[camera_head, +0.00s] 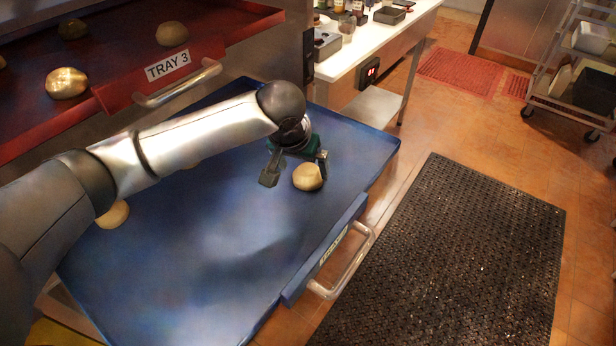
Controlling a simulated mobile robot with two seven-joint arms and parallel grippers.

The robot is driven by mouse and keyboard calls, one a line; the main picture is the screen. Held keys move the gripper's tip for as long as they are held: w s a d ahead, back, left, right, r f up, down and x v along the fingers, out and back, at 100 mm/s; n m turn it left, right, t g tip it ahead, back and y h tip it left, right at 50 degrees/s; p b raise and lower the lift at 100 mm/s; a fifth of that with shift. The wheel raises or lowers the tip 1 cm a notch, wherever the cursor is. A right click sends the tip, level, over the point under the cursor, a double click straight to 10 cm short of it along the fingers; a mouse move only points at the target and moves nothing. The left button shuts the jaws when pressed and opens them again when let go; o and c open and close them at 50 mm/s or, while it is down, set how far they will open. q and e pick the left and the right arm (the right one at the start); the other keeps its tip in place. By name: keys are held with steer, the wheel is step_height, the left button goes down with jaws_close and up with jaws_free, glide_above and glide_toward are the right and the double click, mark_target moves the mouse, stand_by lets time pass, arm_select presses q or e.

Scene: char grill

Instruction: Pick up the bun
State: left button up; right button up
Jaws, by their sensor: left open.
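A round tan bun (308,177) sits on the blue tray (215,255), near its right side. My left gripper (296,170) is open at the bun, its fingers pointing down. One finger is left of the bun and the other is at its upper right, partly behind it. I cannot tell whether either finger touches the bun. A second bun (112,214) lies at the tray's left, partly hidden by my left arm. Another bun shows only a sliver behind the arm. My right gripper is not in view.
A red tray (215,35) labelled TRAY 3, with several buns, juts out above at the upper left. The blue tray has a metal handle (345,265) at its front. A black floor mat (450,260) lies at right. A white counter (375,40) stands behind.

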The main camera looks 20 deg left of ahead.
mark_target(306, 174)
arm_select(q)
steer(key=b+x, duration=0.1)
steer(key=x, duration=0.3)
steer(key=shift+d+f, duration=0.1)
steer(key=shift+f, duration=0.15)
steer(key=shift+c, duration=0.2)
steer(key=c, duration=1.1)
steer(key=shift+r, duration=0.1)
